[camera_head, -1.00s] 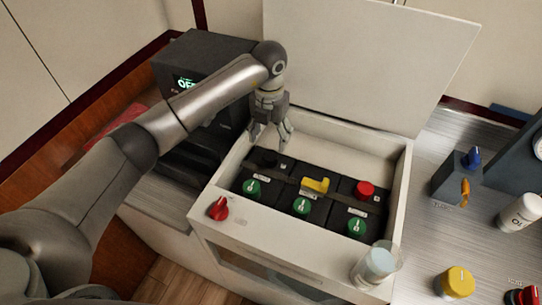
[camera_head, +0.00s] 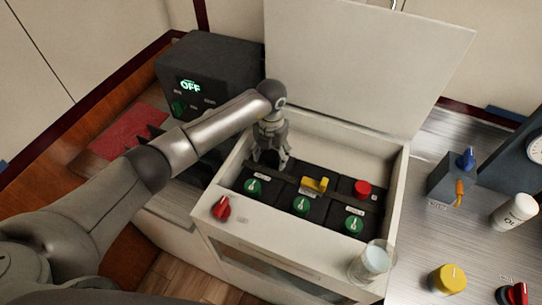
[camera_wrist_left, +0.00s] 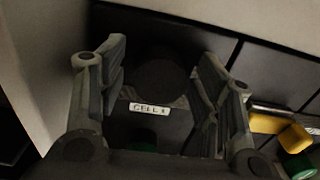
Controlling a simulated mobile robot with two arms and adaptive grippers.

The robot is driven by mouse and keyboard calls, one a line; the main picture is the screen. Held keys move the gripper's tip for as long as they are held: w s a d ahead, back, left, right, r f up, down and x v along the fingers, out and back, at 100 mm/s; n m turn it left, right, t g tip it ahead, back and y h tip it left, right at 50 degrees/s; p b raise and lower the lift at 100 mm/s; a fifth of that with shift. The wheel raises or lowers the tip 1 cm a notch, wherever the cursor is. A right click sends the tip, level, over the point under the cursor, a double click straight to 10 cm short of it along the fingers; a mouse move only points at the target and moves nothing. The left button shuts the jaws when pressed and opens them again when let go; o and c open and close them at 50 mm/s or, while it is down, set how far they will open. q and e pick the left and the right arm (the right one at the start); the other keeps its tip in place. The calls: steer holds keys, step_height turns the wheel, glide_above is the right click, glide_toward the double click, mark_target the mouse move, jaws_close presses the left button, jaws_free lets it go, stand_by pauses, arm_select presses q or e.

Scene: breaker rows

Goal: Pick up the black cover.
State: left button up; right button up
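The black cover (camera_wrist_left: 160,78) is a dark round cap on the battery cell at the left end of the back row. It shows dimly in the left wrist view, above a white "CELL" label (camera_wrist_left: 149,108). My left gripper (camera_head: 271,161) points down into the white box over that cell and mostly hides the cover in the head view. In the left wrist view, its two fingers (camera_wrist_left: 162,85) stand apart, one on each side of the cover. I cannot tell whether they touch it. My right gripper is not in view.
The white box (camera_head: 400,180) has a raised lid (camera_head: 365,65) behind. Inside are a yellow handle (camera_head: 314,185), a red cap (camera_head: 362,188) and green knobs (camera_head: 301,206). A glass (camera_head: 373,262) stands at the front right corner; a dark unit reading OFF (camera_head: 210,70) stands left.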

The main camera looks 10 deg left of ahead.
arm_select(q)
steer(key=c, duration=0.8)
steer(key=shift+o, duration=0.2)
steer(key=shift+r, duration=0.1)
